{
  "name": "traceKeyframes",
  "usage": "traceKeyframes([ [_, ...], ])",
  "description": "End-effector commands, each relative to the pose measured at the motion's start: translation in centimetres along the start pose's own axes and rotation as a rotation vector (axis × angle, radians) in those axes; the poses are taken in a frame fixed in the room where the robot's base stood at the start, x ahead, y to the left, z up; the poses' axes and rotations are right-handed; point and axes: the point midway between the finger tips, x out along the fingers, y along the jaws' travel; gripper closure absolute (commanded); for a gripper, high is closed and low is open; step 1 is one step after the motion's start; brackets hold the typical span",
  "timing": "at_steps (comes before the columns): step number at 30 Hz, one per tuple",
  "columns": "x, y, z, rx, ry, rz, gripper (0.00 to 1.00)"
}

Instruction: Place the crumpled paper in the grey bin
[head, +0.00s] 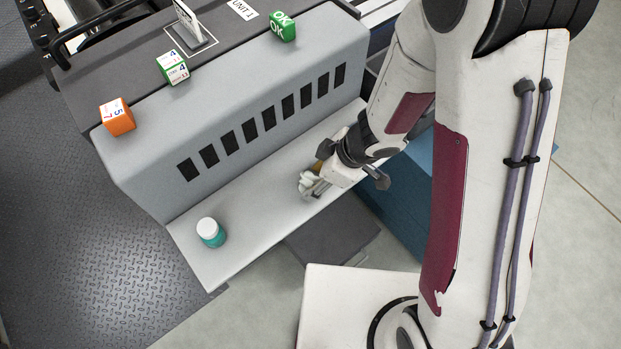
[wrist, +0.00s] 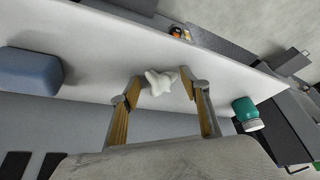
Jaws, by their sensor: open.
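The crumpled paper (wrist: 161,82) is a small white lump on the pale shelf (wrist: 95,50). My gripper (wrist: 163,84) is open, with a wood-coloured finger pad on each side of the paper; I cannot tell whether either touches it. In the head view my gripper (head: 312,186) is low over the shelf, and the paper is hard to tell apart from the fingers. A dark grey box shape (head: 335,243) stands below the shelf's front edge, partly covered by it. It may be the grey bin, but its inside is not clear.
A teal bottle with a white lid (head: 211,232) stands at the shelf's left end; the wrist view shows it too (wrist: 247,114). A slotted grey panel (head: 235,115) rises behind, with orange (head: 117,117) and green (head: 173,67) cubes on top. A blue-grey block (wrist: 30,80) lies left in the wrist view.

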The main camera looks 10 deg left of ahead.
Motion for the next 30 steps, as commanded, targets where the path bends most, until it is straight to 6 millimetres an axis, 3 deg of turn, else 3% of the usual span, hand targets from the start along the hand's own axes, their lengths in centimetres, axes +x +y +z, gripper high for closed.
traceKeyframes([
  [14, 0.01, 0.00, -0.01, 0.000, 0.000, 0.000, 0.54],
  [19, 0.01, 0.00, -0.01, 0.000, 0.000, 0.000, 0.82],
  [30, -0.01, 0.00, -0.02, 0.000, 0.000, 0.000, 0.83],
])
